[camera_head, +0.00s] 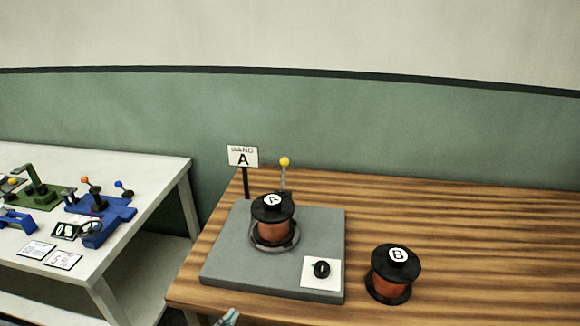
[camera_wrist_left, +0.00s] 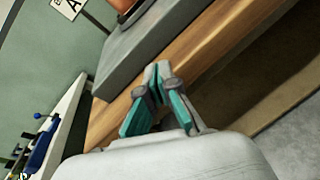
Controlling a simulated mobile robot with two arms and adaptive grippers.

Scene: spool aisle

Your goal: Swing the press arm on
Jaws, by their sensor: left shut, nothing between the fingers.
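A grey base plate (camera_head: 225,262) lies on the wooden table. On it, spool A (camera_head: 272,230), copper with black flanges, stands upright in a dark ring. A thin lever with a yellow ball (camera_head: 285,162) stands upright behind the spool; I take it to be the press arm. Its foot is hidden behind the spool. My left gripper (camera_head: 230,316) just enters at the bottom edge of the head view, in front of the table. In the left wrist view the gripper (camera_wrist_left: 157,72) is shut and empty, near the table's front edge and the plate. My right gripper is not in view.
Spool B (camera_head: 392,275) stands on the table right of the plate. A black knob (camera_head: 321,269) sits on a white square on the plate. A sign reading A (camera_head: 243,157) stands behind. A white table (camera_head: 135,180) with fixtures is at left. The table's right side is clear.

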